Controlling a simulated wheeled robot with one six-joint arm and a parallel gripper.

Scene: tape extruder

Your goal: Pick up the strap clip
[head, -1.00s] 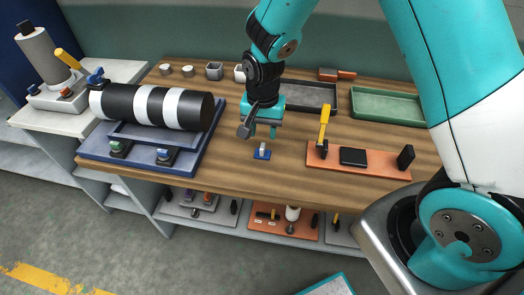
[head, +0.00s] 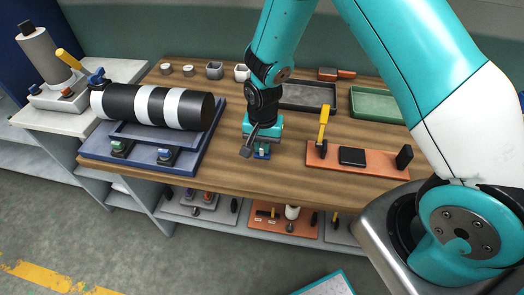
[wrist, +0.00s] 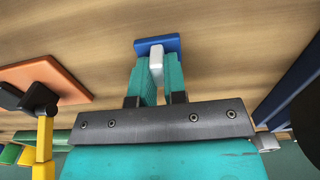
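The strap clip (head: 262,155) is a small piece with a blue base and a pale grey upright tab. It sits on the wooden bench top near its front edge, mostly hidden by my gripper in the head view. In the wrist view its blue base (wrist: 158,46) lies just beyond the fingertips. My gripper (head: 262,147) points down over it. In the wrist view the teal fingers of my gripper (wrist: 157,72) stand close on both sides of the grey tab and look shut on it. The base appears to rest on the wood.
A blue fixture (head: 95,148) with a black-and-white roll (head: 160,107) stands left of the clip. An orange board (head: 375,165) with a yellow-handled clamp (head: 323,122) lies to the right. A dark tray (head: 310,97) and a green tray (head: 385,106) are behind.

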